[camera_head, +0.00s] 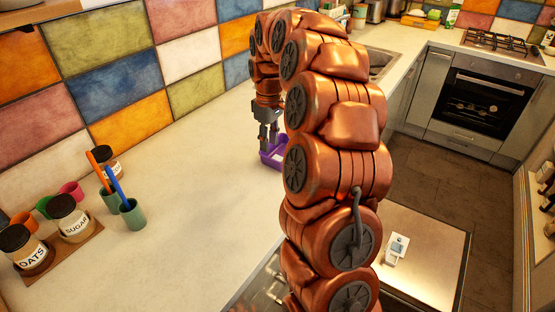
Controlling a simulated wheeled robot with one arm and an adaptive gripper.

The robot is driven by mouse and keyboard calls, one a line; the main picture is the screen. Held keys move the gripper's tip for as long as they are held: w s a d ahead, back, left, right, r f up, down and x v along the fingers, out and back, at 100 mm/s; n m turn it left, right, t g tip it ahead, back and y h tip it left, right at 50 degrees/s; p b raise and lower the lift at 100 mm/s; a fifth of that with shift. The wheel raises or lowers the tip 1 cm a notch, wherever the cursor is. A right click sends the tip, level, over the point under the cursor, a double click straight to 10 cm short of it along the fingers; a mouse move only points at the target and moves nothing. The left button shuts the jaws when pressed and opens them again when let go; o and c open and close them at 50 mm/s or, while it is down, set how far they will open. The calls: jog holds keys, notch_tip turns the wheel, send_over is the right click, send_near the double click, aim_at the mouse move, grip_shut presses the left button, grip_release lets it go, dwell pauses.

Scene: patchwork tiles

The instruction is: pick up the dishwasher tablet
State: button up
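My gripper (269,138) points down at the counter, with its two grey fingers at a small purple tray (275,164). A gap shows between the fingers, but the tips are too small and partly hidden to tell whether they hold anything. My own copper arm covers the right part of the tray. I cannot make out a dishwasher tablet in or beside the tray.
The pale counter (190,215) is clear left of the tray. Jars (70,218) and cups (132,214) with an orange and a blue utensil stand at the left. The dishwasher door (430,255) is open at lower right, with a white dispenser (397,249) on it.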

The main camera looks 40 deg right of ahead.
jog(key=d+f, duration=0.1)
jog(key=w+d, duration=0.1)
jog(key=d, duration=0.1)
jog(key=d+f, duration=0.1)
jog(key=d, duration=0.1)
jog(key=shift+w+d+f+p, duration=0.1)
jog(key=shift+w+f+p, duration=0.2)
jog(key=shift+w+p, duration=0.05)
jog(key=shift+f+p, duration=1.45)
jog(key=shift+f, duration=1.95)
jog(key=c, duration=0.5)
